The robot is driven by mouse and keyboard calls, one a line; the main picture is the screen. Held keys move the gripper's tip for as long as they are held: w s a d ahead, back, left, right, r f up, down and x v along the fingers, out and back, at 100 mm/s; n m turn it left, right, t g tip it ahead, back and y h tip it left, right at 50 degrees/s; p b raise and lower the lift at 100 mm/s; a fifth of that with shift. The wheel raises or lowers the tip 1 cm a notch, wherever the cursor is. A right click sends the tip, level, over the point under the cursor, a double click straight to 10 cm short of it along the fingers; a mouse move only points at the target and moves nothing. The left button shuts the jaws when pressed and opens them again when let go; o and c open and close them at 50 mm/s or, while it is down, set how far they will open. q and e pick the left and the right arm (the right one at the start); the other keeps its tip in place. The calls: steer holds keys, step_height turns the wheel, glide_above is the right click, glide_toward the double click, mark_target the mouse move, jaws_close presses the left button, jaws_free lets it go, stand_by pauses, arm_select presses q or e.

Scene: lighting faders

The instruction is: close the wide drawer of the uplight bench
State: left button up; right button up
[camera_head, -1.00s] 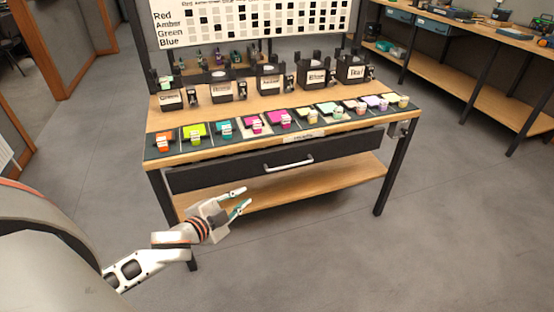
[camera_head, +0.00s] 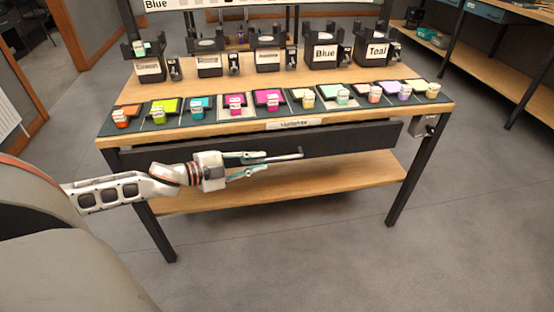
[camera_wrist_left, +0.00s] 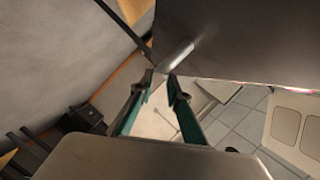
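The uplight bench (camera_head: 285,131) has a wide dark drawer (camera_head: 350,139) under its top. The drawer front appears to stand out a little from the bench. Its pale bar handle (camera_head: 299,154) is partly hidden behind my left gripper (camera_head: 266,162). That gripper is open, with its fingers pointing right along the drawer front at handle height. In the left wrist view, the handle (camera_wrist_left: 178,56) lies just past the parted fingertips (camera_wrist_left: 161,84), beside the drawer front (camera_wrist_left: 240,40). I cannot tell whether they touch. My right gripper is out of view.
Colored gel swatches (camera_head: 235,105) and labelled black bins (camera_head: 268,62) stand on the bench top. A wooden lower shelf (camera_head: 330,178) spans below the drawer. Bench legs (camera_head: 412,170) stand at the sides. The floor (camera_head: 350,260) in front is clear.

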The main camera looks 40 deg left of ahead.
mark_target(268, 159)
arm_select(q)
steer(key=x, duration=0.1)
steer(key=b+x, duration=0.1)
steer(key=x, duration=0.1)
steer(key=b+x, duration=0.1)
steer(key=x, duration=0.1)
steer(key=shift+w+d+f, duration=0.1)
steer(key=shift+w+f, duration=0.05)
steer(key=shift+f, duration=0.2)
steer(key=shift+w+r, duration=0.1)
steer(key=shift+w, duration=0.1)
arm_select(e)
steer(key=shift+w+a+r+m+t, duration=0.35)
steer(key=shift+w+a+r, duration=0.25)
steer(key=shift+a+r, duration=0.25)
arm_select(q)
jaws_close()
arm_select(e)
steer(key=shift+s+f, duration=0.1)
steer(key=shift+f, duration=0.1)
